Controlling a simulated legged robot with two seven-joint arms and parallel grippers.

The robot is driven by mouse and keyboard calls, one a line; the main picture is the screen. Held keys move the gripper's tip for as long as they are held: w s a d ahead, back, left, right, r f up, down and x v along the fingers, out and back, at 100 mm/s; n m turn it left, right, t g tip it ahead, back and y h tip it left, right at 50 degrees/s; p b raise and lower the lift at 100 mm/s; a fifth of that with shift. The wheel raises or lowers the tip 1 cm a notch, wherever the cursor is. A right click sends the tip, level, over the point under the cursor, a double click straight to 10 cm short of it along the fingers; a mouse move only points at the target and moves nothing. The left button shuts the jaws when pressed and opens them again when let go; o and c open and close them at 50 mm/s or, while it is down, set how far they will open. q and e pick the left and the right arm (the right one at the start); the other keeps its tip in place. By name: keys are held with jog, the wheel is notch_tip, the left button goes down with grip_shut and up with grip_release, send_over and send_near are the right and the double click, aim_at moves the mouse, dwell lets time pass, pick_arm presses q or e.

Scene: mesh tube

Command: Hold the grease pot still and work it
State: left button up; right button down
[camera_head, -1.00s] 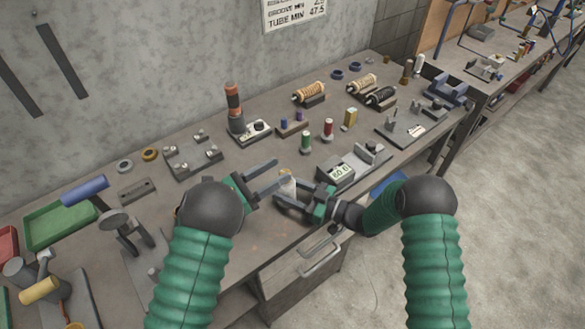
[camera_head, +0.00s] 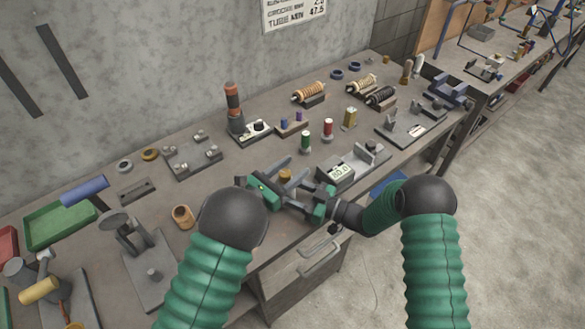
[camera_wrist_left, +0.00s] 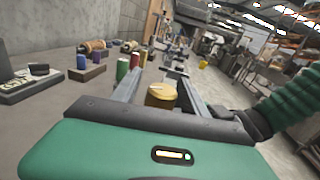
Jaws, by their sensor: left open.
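The grease pot (camera_head: 285,176) stands near the front edge of the bench, its tan-brown top showing between my two grippers. It also shows in the left wrist view as a yellow-topped pot (camera_wrist_left: 161,95) between the fingers. My left gripper (camera_head: 304,174) is open, with a finger on either side of the pot; contact cannot be told. My right gripper (camera_head: 298,192) reaches in from the right, its fingers close to the pot. Whether they grip it is hidden by the overlapping fingers. The pot's lower part is mostly hidden.
A digital gauge (camera_head: 341,173) stands close on the right of the grippers. Green (camera_head: 305,141) and red (camera_head: 328,130) cylinders stand behind. A brown cup (camera_head: 182,216) and a grey stand (camera_head: 130,235) are at left. Bench surface is free between cup and fixture plate (camera_head: 192,157).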

pick_arm(q)
jog(key=shift+c, duration=0.2)
grip_shut()
jog(key=shift+m+g+h, duration=0.3)
jog(key=shift+g, duration=0.1)
jog(key=m+g+h, duration=0.1)
jog(key=g, duration=0.1)
jog(key=m+g+h, duration=0.1)
jog(key=m+g, duration=0.1)
jog(key=s+m+g+h, duration=0.1)
jog(key=m+g+h, duration=0.1)
jog(key=g, duration=0.1)
jog(key=shift+d, duration=0.25)
jog(key=shift+s+m+g, duration=0.2)
jog(key=shift+m+g, duration=0.7)
jog(key=shift+g, duration=0.45)
jog(key=shift+s+m+g, duration=0.2)
jog(key=shift+m+g, duration=0.7)
jog(key=shift+g, duration=0.4)
jog(key=shift+s+m+g, duration=0.2)
jog(key=shift+m+g, duration=0.7)
jog(key=shift+g, duration=0.45)
